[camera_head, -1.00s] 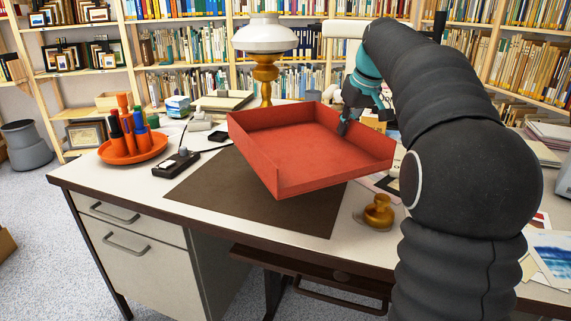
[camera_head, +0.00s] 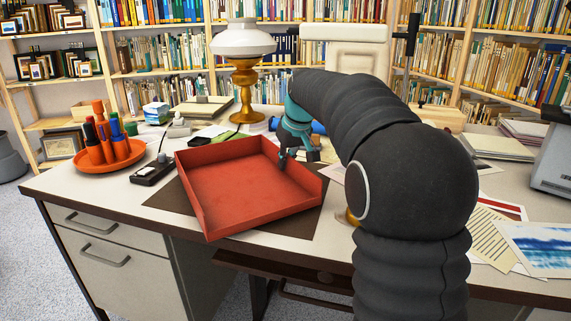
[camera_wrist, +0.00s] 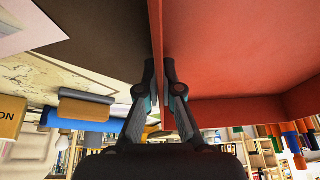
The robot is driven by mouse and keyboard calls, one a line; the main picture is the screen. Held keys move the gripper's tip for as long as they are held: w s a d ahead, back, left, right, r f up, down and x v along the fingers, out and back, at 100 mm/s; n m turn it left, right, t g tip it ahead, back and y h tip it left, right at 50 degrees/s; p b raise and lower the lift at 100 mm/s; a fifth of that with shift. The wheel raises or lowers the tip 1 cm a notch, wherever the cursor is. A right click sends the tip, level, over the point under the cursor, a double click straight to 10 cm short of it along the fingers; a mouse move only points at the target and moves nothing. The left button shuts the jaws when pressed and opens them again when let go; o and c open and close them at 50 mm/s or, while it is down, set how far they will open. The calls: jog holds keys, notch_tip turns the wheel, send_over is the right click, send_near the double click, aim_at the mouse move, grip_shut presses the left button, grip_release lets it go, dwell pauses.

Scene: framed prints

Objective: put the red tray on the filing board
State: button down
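The red tray (camera_head: 245,185) is above or on the dark brown filing board (camera_head: 290,226) on the desk. It covers much of the board, and strips of brown show at its left and right front. My gripper (camera_head: 284,157) is at the tray's right back wall. In the wrist view my gripper (camera_wrist: 161,72) has one finger on each side of the thin wall of the red tray (camera_wrist: 230,50), pinching it. The brown board also shows in the wrist view (camera_wrist: 105,35), left of the wall. I cannot tell whether the tray's base touches the board.
An orange dish (camera_head: 110,160) with several bottles stands at the left, beside a black switch box (camera_head: 153,171). A brass lamp (camera_head: 246,85) stands behind the tray. Papers and prints (camera_head: 535,250) cover the right side of the desk. My arm hides part of the desk.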

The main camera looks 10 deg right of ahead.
jog(key=shift+f, duration=0.35)
jog(key=c, duration=1.3)
grip_release()
